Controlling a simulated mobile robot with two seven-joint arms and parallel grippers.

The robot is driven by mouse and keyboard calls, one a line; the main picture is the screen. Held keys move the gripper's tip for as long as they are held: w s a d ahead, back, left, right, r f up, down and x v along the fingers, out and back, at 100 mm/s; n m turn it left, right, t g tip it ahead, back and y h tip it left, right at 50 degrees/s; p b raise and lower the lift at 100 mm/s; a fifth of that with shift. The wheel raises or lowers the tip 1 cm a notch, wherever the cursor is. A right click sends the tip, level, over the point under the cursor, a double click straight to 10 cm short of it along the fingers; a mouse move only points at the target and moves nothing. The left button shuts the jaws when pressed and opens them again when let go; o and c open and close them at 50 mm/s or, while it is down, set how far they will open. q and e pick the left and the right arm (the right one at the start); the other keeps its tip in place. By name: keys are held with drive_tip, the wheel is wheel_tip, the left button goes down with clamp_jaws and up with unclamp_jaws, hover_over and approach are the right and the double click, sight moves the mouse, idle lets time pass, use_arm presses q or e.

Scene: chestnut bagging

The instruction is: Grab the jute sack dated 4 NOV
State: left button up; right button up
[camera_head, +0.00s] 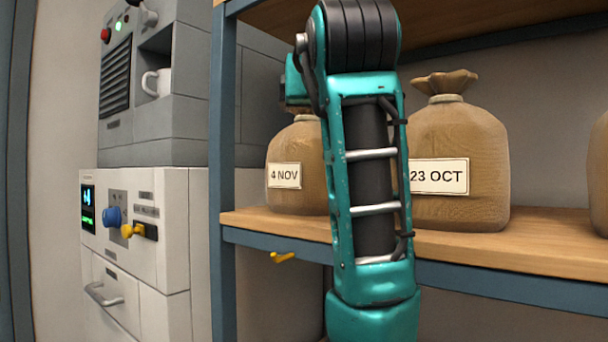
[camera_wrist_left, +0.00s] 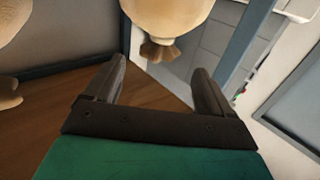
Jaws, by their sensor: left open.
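The jute sack labelled 4 NOV (camera_head: 282,200) stands upright on the wooden shelf next to the left post. Its right side and top are partly hidden by my teal arm in the head view. In the left wrist view, a sack by the post, apparently the same one (camera_wrist_left: 165,15), appears inverted with its tied neck towards my gripper; its label does not show. My left gripper (camera_wrist_left: 159,67) is open and empty, its fingers spread to either side of the neck's line. The gripper itself does not show in the head view. My right gripper is not in view.
A sack labelled 23 OCT (camera_head: 460,145) stands to the right on the same shelf (camera_head: 545,233), with another sack (camera_head: 599,175) at the right edge. The blue post (camera_head: 222,150) borders the shelf's left end. A grey machine (camera_head: 145,215) stands beyond it. Another board (camera_head: 490,20) hangs above.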

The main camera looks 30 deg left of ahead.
sight(307, 112)
use_arm(q)
drive_tip(key=p+x, duration=0.1)
drive_tip(key=x, duration=0.7)
drive_tip(key=shift+d+r, duration=0.1)
drive_tip(key=shift+r, duration=0.05)
drive_tip(key=p+x, duration=0.2)
drive_tip(key=x, duration=0.2)
drive_tip(key=shift+a+r, duration=0.1)
drive_tip(key=shift+a, duration=0.25)
drive_tip(key=shift+w+a, duration=0.2)
drive_tip(key=shift+w, duration=0.15)
clamp_jaws()
